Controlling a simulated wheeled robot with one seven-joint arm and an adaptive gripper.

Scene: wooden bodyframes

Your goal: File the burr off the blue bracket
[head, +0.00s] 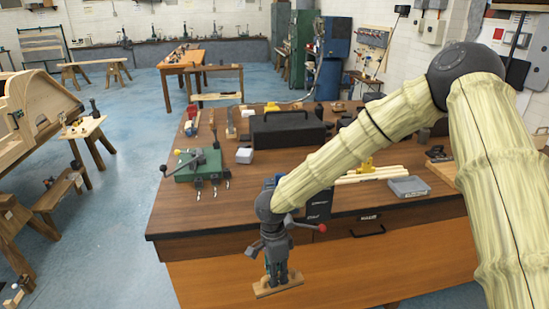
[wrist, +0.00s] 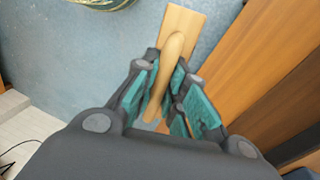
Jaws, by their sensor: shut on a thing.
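My gripper (head: 277,266) hangs in front of the workbench's front edge, pointing down. It is shut on the handle of a flat wooden block (head: 279,288). In the wrist view my gripper's teal-padded fingers (wrist: 170,80) close around the rounded handle, and the pale board of the wooden block (wrist: 183,22) sticks out beyond them. A green vise-like tool (head: 198,165) with a lever sits on the left of the bench top. I cannot make out a blue bracket, a burr or a file for certain in either view.
Blue floor (head: 120,210) lies open to the left.

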